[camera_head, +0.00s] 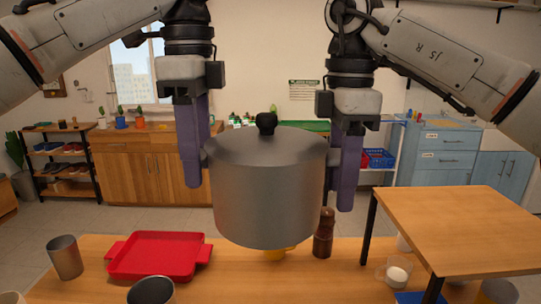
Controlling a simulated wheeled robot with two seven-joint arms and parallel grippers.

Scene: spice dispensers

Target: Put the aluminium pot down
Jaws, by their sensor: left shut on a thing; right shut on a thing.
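The aluminium pot (268,200) is a large grey pot with a lid and a black knob, in the middle of the head view. It hangs upright in the air above the near wooden table (225,285). My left gripper (203,160) is shut on the pot's left side, and my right gripper (335,160) is shut on its right side. Their purple fingers point down along the pot, and the handles are mostly hidden by them.
A red tray (158,255) lies on the table at left, with a metal cup (65,257) beside it and another (151,290) in front. A brown pepper mill (323,234) stands right of the pot. A raised wooden shelf (465,225) fills the right, with a glass (396,273) beneath.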

